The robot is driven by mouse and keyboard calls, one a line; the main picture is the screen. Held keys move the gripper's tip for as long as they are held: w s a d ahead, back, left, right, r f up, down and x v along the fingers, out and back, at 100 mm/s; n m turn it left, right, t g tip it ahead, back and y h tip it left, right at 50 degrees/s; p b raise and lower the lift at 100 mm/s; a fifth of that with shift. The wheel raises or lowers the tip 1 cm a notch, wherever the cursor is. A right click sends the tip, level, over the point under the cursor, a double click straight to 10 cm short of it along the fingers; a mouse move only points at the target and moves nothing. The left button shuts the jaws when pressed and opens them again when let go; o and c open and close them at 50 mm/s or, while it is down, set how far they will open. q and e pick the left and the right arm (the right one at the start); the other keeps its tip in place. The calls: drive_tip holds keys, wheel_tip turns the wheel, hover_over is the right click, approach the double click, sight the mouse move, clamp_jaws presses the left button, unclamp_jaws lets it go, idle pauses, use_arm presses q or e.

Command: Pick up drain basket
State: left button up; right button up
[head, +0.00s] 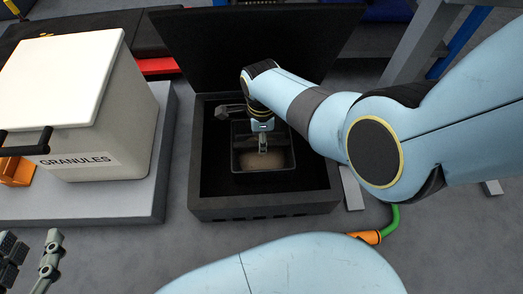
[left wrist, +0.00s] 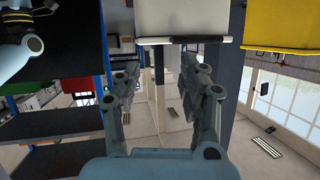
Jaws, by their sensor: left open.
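The drain basket (head: 264,177) appears to be the dark square tray inside an open black box (head: 265,208) in the head view. Something brownish lies in its bottom. My right gripper (head: 263,150) points down over the basket, its tip overlapping the inside of it. The fingers show edge-on, so I cannot tell whether they are apart or touch the basket. My left gripper (head: 32,258) is open and empty at the lower left, well away from the basket. Its spread fingers also show in the left wrist view (left wrist: 157,75).
The box's dark lid (head: 260,45) stands raised at the back. A white container marked GRANULES (head: 110,130) sits on a grey platform (head: 165,150) to the left. An orange connector with a green hose (head: 368,237) lies on the floor at the right.

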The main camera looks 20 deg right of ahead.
wheel_tip(320, 180, down, 3)
drive_tip(key=shift+r+b, duration=0.2)
drive_tip(key=shift+b, duration=0.85)
wheel_tip(320, 180, down, 2)
drive_tip(key=shift+f+b, duration=0.15)
drive_tip(key=shift+b, duration=0.75)
use_arm(q)
drive_tip(key=w+d+r+m+t+h, duration=0.1)
drive_tip(key=r+t, duration=0.3)
drive_tip(key=r, duration=0.4)
drive_tip(key=w+d+r+m+t+h, duration=0.1)
drive_tip(key=w+r+t+h, duration=0.1)
drive_tip(key=r, duration=0.6)
drive_tip(key=w+r+m+t+h, duration=0.1)
drive_tip(key=w+r+t, duration=0.3)
drive_tip(key=r, duration=0.4)
drive_tip(key=shift+d+r+m+t+h, duration=0.25)
drive_tip(key=shift+d+m+t+h, duration=0.15)
drive_tip(key=shift+t+h, duration=0.4)
use_arm(e)
clamp_jaws()
use_arm(q)
drive_tip(key=shift+w, duration=0.1)
